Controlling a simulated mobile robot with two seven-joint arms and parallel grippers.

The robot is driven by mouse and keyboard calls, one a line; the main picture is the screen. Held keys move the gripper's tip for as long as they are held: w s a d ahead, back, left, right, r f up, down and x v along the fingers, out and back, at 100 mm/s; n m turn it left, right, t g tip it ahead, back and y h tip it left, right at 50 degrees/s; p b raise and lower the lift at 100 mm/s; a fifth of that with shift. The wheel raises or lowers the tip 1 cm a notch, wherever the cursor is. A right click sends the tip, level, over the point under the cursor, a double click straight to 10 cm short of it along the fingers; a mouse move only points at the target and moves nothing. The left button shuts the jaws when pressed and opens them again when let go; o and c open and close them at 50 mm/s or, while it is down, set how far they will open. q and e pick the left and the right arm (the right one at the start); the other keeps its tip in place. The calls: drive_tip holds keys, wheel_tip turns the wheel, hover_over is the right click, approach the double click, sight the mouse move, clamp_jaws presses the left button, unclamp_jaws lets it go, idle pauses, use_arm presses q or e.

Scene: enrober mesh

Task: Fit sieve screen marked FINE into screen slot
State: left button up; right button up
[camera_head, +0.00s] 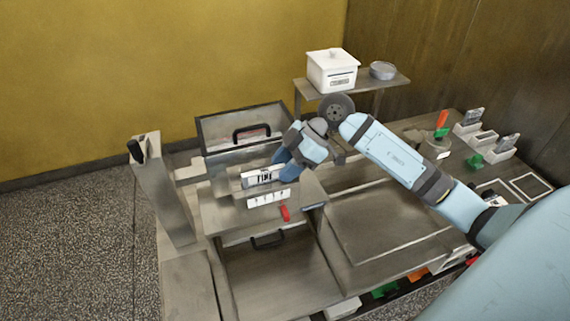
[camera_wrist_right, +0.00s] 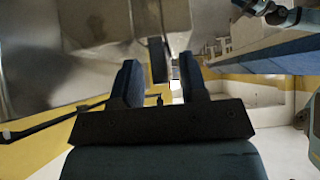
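A white label reading FINE (camera_head: 264,177) stands on the metal machine, left of my right gripper. How much of a sieve screen lies behind it is hidden. My right gripper (camera_head: 283,165) is beside the right end of this label, its blue fingers pointing down and left. In the right wrist view the two dark fingers (camera_wrist_right: 162,84) are apart, with a dark upright piece beyond the gap between them; I see nothing clamped. I cannot make out the screen slot's opening clearly. My left gripper is out of view.
A white label strip (camera_head: 269,198) and a red lever (camera_head: 285,212) sit just in front. A black-handled bin (camera_head: 240,112) is behind, and a shelf (camera_head: 352,84) carries a white lidded box (camera_head: 332,70). A flat tray (camera_head: 385,222) lies to the right.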

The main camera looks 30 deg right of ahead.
drive_tip(key=b+v, duration=0.2)
drive_tip(key=v, duration=1)
idle(0.3)
drive_tip(key=shift+s, duration=0.15)
